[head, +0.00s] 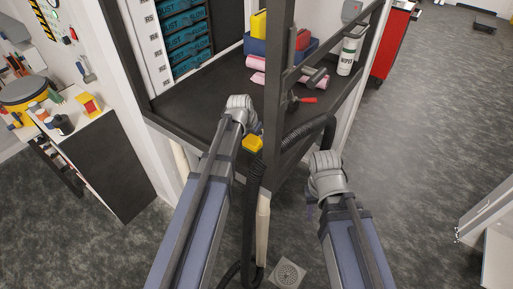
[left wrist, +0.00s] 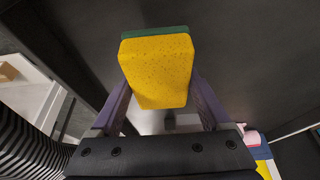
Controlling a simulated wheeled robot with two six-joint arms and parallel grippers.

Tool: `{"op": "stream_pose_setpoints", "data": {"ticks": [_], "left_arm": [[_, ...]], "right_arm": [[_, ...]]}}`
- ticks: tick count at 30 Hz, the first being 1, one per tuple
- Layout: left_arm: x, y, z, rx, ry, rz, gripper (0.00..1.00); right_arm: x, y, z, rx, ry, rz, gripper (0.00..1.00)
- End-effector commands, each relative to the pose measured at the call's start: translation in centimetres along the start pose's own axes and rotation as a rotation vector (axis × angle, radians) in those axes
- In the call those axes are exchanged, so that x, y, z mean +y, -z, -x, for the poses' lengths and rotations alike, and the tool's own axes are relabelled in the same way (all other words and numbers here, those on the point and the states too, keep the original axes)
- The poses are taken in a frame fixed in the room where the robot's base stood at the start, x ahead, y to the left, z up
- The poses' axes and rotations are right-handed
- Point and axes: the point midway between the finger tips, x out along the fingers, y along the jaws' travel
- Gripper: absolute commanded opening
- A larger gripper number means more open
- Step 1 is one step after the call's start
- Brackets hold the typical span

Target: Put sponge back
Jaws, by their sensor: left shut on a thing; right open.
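A yellow sponge (left wrist: 157,72) with a green layer along its top edge is between the fingers of my left gripper (left wrist: 160,100) in the left wrist view. The gripper is shut on it. In the head view a bit of the yellow sponge (head: 253,143) shows beyond my left gripper (head: 248,132), near the bench's front edge. My right gripper (head: 314,195) is mostly hidden behind its wrist, in front of the bench on the right. A blue bin (head: 258,46) stands at the back of the black bench top (head: 205,92) with yellow items in it.
A dark upright post (head: 278,70) stands between my left gripper and the wipes bottle (head: 347,56). Pink cloths (head: 258,78), a hammer (head: 312,76) and a red-handled tool (head: 303,99) lie nearby. A black hose (head: 318,130) hangs at the bench front. The bench top's left part is clear.

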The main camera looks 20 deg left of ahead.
Motion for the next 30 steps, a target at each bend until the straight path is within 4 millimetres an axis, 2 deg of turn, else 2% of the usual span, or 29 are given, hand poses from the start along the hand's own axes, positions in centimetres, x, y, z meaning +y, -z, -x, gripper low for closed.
{"op": "stream_pose_setpoints", "data": {"ticks": [10, 24, 25, 30], "left_arm": [[0.0, -1.4, -3.4, 0.000, 0.000, 0.000, 0.36], [0.0, -1.6, -3.9, 0.000, 0.000, 0.000, 0.36], [0.0, -1.5, -3.7, 0.000, 0.000, 0.000, 0.84], [0.0, -1.5, -3.6, 0.000, 0.000, 0.000, 1.00]], "right_arm": [[-0.3, 0.2, -3.7, 0.000, 0.000, 0.001, 0.44], [-0.4, 0.2, -4.1, 0.000, 0.000, 0.000, 0.44], [-0.4, 0.2, -4.0, 0.000, 0.000, 0.000, 0.44], [-0.4, 0.2, -3.9, 0.000, 0.000, 0.000, 0.44]]}}
